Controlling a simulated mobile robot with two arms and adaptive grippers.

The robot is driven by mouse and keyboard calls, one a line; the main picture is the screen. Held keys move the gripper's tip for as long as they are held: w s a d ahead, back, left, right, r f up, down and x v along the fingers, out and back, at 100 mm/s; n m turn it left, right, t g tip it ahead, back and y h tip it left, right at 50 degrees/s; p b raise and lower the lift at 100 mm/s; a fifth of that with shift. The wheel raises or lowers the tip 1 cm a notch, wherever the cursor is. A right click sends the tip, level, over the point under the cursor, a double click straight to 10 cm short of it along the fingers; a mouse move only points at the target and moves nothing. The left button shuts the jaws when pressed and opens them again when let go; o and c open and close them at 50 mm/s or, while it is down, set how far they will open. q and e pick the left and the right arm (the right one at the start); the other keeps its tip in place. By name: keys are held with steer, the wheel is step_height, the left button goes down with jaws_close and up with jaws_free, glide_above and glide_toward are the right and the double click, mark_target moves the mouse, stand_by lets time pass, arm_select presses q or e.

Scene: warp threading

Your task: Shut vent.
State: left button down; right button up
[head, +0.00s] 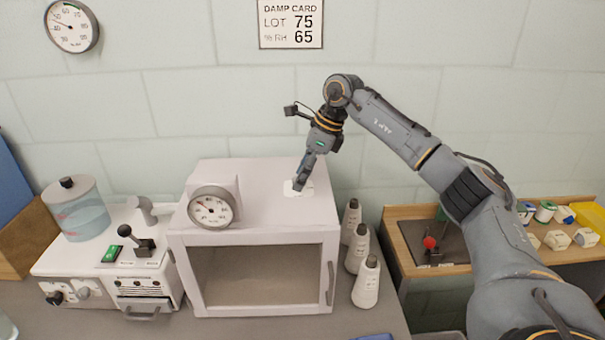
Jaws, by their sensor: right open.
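The vent (293,192) looks like a small white piece on the top of a pale cabinet (256,307), toward its right side. My right gripper (299,187) is directly over the vent with its fingers pointing down. The fingers are open and cover part of the vent, and I cannot tell whether they touch it. Whether the vent stands open or shut is too small to tell. My left gripper is out of the picture.
A round dial (211,208) stands on the cabinet's top left. Several white cones (366,284) stand close to its right. A white machine with a water tank (80,212) is on the left.

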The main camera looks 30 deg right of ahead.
steer(key=v, duration=1.2)
steer(key=shift+d+f, duration=0.1)
